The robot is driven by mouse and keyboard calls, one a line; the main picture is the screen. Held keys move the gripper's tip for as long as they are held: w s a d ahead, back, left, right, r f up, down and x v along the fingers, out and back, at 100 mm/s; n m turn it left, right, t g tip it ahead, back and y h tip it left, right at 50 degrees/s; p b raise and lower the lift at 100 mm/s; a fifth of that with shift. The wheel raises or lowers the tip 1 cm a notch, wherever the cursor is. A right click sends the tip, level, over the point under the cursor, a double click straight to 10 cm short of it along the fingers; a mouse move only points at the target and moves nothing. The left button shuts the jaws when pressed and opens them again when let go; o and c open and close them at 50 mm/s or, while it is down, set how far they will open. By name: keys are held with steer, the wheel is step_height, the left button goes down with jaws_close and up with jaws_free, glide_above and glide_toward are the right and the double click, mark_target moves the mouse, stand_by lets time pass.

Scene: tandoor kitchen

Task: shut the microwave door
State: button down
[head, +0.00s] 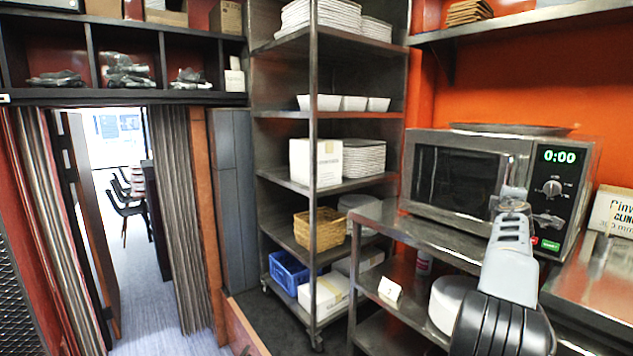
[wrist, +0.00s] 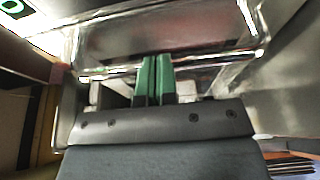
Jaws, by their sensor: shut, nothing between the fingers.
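The microwave (head: 497,180) stands on a steel counter at the right in the head view, its dark door window facing me. Its door (head: 455,178) looks flush or nearly flush with the control panel; I cannot tell whether it is fully shut. My arm reaches up in front of the right part of the door, and its fingertips are hidden there. In the wrist view, my gripper (wrist: 154,62) has its green fingers together, with nothing between them. They point at a shiny metal-framed dark panel, and I cannot tell whether they touch it.
A flat dark tray (head: 510,129) lies on top of the microwave. A white box (head: 613,211) stands to its right. A steel rack (head: 314,115) with dishes and boxes stands to the left. The steel counter (head: 430,233) has bare room at its left end.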

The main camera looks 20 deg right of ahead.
steer(key=shift+s+d+r, duration=0.15)
steer(key=shift+s+r, duration=0.15)
steer(key=shift+r, duration=0.1)
steer(key=shift+s+r, duration=0.1)
stand_by(0.3)
steer(key=s+a+b, duration=0.4)
steer(key=s+a, duration=0.3)
steer(key=s, duration=0.3)
steer(key=shift+a+f+b, duration=0.35)
steer(key=shift+f, duration=0.1)
